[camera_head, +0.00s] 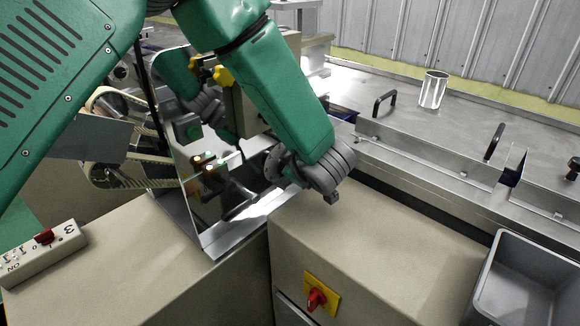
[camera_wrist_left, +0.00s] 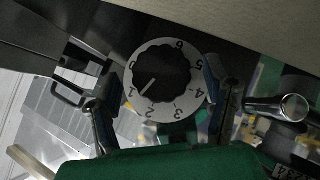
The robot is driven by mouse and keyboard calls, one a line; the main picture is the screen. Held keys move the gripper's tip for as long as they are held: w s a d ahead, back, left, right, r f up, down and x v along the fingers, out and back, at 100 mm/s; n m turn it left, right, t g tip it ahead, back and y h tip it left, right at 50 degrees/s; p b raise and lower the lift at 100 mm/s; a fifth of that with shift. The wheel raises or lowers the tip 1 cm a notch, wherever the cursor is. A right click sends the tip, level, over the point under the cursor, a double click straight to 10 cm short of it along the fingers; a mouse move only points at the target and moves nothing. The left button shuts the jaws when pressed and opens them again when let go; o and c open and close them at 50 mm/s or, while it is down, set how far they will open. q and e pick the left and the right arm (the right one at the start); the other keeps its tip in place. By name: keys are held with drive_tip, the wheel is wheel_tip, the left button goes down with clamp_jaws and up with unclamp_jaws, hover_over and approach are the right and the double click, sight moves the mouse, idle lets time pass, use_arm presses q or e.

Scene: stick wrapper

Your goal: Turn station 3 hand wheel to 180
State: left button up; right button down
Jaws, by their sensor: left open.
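In the left wrist view a black hand wheel knob (camera_wrist_left: 161,72) sits in the middle of a white dial ring (camera_wrist_left: 188,101) marked with black numbers. A light pointer line on the knob points down-left, near the 1. My left gripper (camera_wrist_left: 160,80) is open, with one finger on each side of the dial. I cannot tell whether the fingers touch it. In the head view my left gripper (camera_head: 312,172) is at the front machine edge, its fingers mostly hidden; the wheel is hidden there. The station number of this wheel cannot be read. My right gripper is not in view.
A shiny upright panel (camera_head: 190,170) stands left of my gripper and seems to mirror my arm. A red-and-yellow switch (camera_head: 317,298) is on the cabinet front. A grey bin (camera_head: 525,285) stands at right, a metal cup (camera_head: 433,90) on the deck. A switch box (camera_head: 42,250) is at left.

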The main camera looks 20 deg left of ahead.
use_arm(q)
drive_tip(key=v, duration=1)
drive_tip(key=shift+s+d+r, duration=0.2)
drive_tip(key=shift+d, duration=0.1)
wheel_tip(320, 180, up, 2)
drive_tip(key=w+d+m+g+p, duration=0.2)
drive_tip(key=w+g+p, duration=0.1)
drive_tip(key=p, duration=0.6)
drive_tip(key=shift+g+y, duration=0.4)
drive_tip(key=shift+g, duration=0.1)
drive_tip(key=x, duration=1.4)
drive_tip(key=shift+a+r, duration=0.1)
